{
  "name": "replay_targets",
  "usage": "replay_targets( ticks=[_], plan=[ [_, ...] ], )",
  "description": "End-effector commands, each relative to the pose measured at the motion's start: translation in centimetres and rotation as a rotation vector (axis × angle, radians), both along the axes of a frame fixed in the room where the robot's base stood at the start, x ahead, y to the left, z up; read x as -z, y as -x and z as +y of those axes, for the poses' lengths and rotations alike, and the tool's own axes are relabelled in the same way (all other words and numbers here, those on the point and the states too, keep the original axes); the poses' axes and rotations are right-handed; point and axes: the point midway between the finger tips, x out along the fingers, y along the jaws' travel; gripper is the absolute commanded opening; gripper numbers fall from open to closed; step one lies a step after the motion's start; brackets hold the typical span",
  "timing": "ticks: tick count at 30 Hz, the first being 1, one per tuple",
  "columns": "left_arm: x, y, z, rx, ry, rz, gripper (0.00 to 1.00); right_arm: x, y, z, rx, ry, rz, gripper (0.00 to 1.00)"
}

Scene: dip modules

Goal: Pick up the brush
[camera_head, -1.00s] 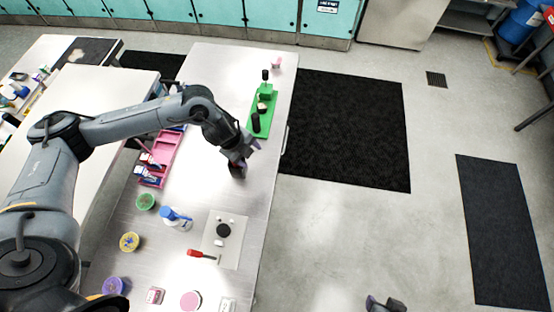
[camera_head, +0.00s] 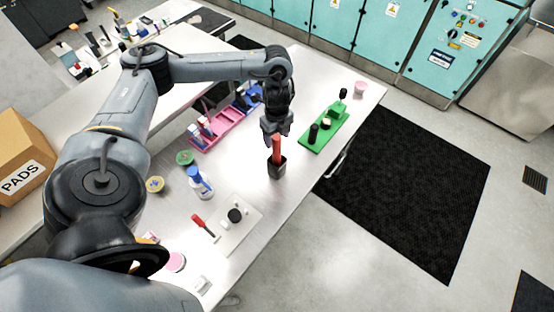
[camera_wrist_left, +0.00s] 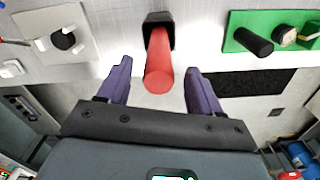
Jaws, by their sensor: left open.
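A red cylindrical handle (camera_head: 277,150) stands upright in a small black square cup (camera_head: 277,169) on the steel table. I take it to be the brush's handle; any bristles are hidden in the cup. My left gripper (camera_head: 275,136) is above the cup, pointing down, with its fingers near the top of the handle. In the left wrist view, the gripper's purple fingers (camera_wrist_left: 159,70) are spread apart. The red handle (camera_wrist_left: 159,68) shows between them with a gap on each side, and the black cup (camera_wrist_left: 158,18) is beyond. My right gripper is not in view.
A green stand (camera_head: 327,130) with dark cylinders is right of the cup. A pink rack (camera_head: 221,128) is left. A blue-capped bottle (camera_head: 200,184) and a pale mat (camera_head: 246,214) with a red-handled tool (camera_head: 202,226) are nearer. Table around the cup is clear.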

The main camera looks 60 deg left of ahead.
Motion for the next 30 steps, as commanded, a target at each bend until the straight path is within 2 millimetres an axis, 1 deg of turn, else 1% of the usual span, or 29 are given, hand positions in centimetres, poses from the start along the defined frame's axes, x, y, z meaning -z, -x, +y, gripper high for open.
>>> replay_targets(
  ticks=[5, 8, 10, 16, 20, 26, 29, 30],
  plan=[
    [0.9, 0.0, -0.1, 0.001, 0.001, 0.001, 0.65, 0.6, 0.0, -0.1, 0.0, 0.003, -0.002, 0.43],
    [2.1, 0.2, -0.1, 0.001, 0.001, 0.002, 0.65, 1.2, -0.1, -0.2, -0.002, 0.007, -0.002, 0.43],
    [2.5, 0.2, -0.1, -0.001, 0.0, 0.004, 0.65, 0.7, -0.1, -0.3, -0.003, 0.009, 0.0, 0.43],
    [4.9, 0.2, -0.2, -0.001, 0.001, 0.002, 0.65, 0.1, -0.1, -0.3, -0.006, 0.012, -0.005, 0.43],
    [5.4, 0.2, -0.1, 0.0, 0.0, 0.0, 0.65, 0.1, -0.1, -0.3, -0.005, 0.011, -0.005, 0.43],
    [5.5, 0.2, -0.1, 0.0, 0.0, -0.001, 0.65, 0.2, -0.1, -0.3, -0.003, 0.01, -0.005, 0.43],
    [5.5, 0.2, -0.1, 0.0, 0.0, -0.001, 0.52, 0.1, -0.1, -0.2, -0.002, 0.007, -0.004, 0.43],
    [5.5, 0.2, -0.1, 0.0, 0.0, -0.001, 0.46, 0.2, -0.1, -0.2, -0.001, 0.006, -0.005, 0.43]
  ],
)
